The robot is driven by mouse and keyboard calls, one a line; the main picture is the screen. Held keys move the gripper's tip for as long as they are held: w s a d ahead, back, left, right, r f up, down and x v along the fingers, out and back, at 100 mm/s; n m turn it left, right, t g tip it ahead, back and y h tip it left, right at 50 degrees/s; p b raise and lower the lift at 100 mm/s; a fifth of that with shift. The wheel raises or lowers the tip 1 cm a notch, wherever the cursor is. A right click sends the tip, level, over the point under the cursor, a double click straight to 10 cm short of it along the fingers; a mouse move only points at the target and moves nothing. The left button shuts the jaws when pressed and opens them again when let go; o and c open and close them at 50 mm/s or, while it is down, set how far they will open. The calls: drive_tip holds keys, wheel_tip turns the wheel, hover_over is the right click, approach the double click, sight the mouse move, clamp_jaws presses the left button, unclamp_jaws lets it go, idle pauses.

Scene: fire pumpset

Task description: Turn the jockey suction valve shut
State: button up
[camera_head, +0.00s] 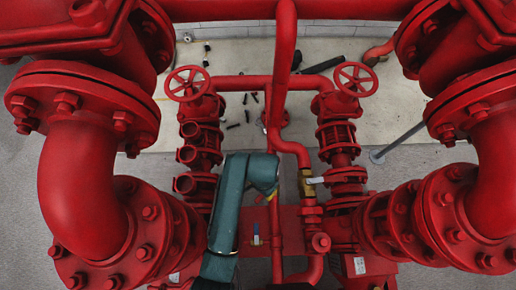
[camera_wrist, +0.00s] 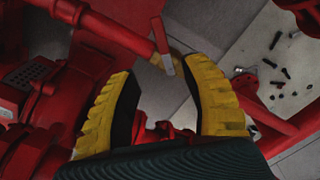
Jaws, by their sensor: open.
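My gripper (camera_wrist: 160,70) is open in the wrist view, its two yellow fingers wide apart with dark inner pads. A red lever handle (camera_wrist: 161,36) on a pipe with a brass-coloured part shows beyond the fingertips, roughly in line with the gap; neither finger visibly grips it. In the head view my teal arm hides most of the gripper, with only a bit of yellow showing. A brass valve with a pale lever (camera_head: 314,181) sits on the pipe right of my arm. I cannot tell which valve is the jockey suction valve.
Two red handwheels, left (camera_head: 187,83) and right (camera_head: 355,79), stand behind my arm. Large flanged pipes, left (camera_head: 80,185) and right (camera_head: 497,150), flank the space. A vertical red pipe (camera_head: 284,70) stands close to my arm. Small dark parts (camera_head: 248,115) lie on the floor behind.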

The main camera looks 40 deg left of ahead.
sight(262, 197)
wheel_tip(262, 197, down, 13)
drive_tip(key=b, duration=0.6)
drive_tip(key=shift+r, duration=0.15)
drive_tip(key=shift+c, duration=0.3)
clamp_jaws()
